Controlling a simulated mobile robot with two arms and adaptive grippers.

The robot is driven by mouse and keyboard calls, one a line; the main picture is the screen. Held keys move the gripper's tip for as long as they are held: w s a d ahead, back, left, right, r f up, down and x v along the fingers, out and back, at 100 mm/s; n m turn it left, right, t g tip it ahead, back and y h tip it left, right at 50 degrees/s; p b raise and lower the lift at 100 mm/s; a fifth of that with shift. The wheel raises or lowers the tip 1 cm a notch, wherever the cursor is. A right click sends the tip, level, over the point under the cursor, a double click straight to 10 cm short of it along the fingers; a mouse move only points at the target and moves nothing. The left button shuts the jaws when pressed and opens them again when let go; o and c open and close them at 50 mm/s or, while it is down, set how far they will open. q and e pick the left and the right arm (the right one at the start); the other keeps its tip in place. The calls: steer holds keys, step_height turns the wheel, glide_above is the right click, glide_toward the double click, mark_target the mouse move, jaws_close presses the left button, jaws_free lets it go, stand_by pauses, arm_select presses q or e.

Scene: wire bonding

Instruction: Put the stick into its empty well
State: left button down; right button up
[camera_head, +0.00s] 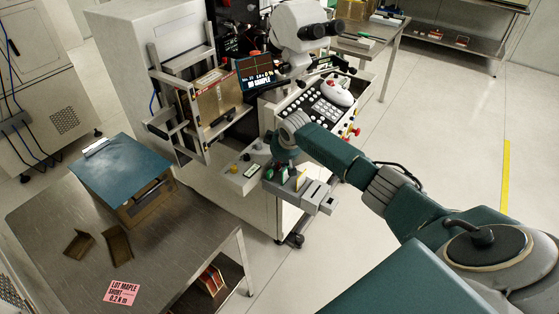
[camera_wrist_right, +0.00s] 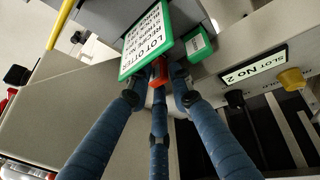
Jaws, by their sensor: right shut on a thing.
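My right gripper (camera_wrist_right: 158,88) is shut on the stick (camera_wrist_right: 160,72), whose red part shows between the blue fingers in the right wrist view. A green-framed lot card (camera_wrist_right: 147,40) sits right at the red part; I cannot tell whether it belongs to the stick. A smaller green-framed label (camera_wrist_right: 199,46) is just beyond. In the head view the right gripper (camera_head: 280,172) is low beside the machine's front ledge (camera_head: 238,182), near a grey block (camera_head: 314,196). The gripper and cards hide much there. I cannot make out the empty well. My left gripper is not in view.
A plate reading "SLOT No 2" (camera_wrist_right: 254,64) and a yellow knob (camera_wrist_right: 292,79) are on the right in the wrist view. The machine's button panel (camera_head: 318,108) stands behind my arm. A steel table (camera_head: 180,245) with a teal-topped box (camera_head: 118,165) is at left.

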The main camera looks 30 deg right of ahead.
steer(key=shift+f, duration=0.25)
steer(key=o, duration=0.9)
steer(key=shift+r, duration=0.1)
steer(key=shift+o, duration=0.2)
steer(key=v, duration=1.2)
steer(key=shift+s+d, duration=0.1)
